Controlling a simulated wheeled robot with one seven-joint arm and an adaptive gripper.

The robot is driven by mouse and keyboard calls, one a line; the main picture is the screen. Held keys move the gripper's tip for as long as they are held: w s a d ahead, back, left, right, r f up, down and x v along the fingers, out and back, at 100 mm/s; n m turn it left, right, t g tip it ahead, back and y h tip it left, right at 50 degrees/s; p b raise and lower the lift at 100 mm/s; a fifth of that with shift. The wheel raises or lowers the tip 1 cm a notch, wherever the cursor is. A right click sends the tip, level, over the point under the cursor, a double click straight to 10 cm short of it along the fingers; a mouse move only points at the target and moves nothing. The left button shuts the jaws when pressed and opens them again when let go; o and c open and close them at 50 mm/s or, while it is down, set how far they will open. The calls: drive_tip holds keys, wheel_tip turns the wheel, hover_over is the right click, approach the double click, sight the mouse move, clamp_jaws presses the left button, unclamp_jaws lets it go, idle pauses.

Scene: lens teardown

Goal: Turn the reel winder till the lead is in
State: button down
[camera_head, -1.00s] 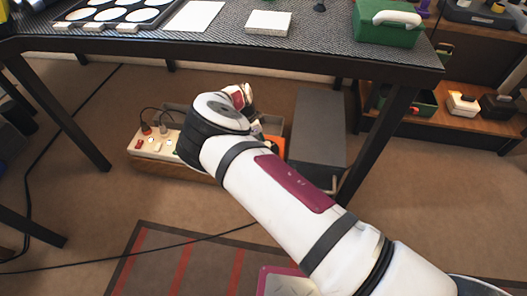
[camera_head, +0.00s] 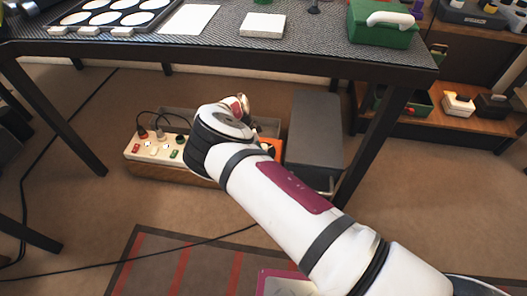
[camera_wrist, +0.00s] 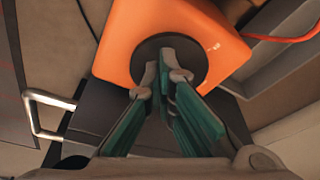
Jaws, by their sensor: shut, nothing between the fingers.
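An orange reel housing (camera_wrist: 120,45) fills the upper middle of the wrist view, with a dark round disc (camera_wrist: 194,52) on its face. An orange-red lead (camera_wrist: 285,39) runs off to the right of the housing. My gripper (camera_wrist: 166,66) is shut and empty, its fingertips in front of the disc. I cannot tell whether the tips touch it. A winder handle is not clear behind the fingers. In the head view, a small part of the orange housing (camera_head: 272,147) shows beside my arm, which hides the gripper's tips.
A power strip (camera_head: 157,147) with plugs sits left of my wrist, under the table (camera_head: 240,58). A grey cabinet (camera_head: 315,130) stands close on the right. Its metal handle (camera_wrist: 38,115) seems to show in the wrist view. Table legs flank this space.

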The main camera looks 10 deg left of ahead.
drive_tip(key=shift+d+f, duration=0.1)
drive_tip(key=shift+f, duration=0.25)
drive_tip(key=shift+w+a, duration=0.2)
drive_tip(key=shift+w, duration=0.15)
drive_tip(key=shift+w+a, duration=0.1)
drive_tip(key=shift+w, duration=0.2)
drive_tip(key=shift+w+a, duration=0.2)
drive_tip(key=shift+w, duration=0.1)
drive_tip(key=shift+w+r, duration=0.1)
drive_tip(key=shift+w, duration=0.1)
drive_tip(key=shift+a, duration=0.2)
drive_tip(key=shift+a+r, duration=0.1)
drive_tip(key=shift+a, duration=0.15)
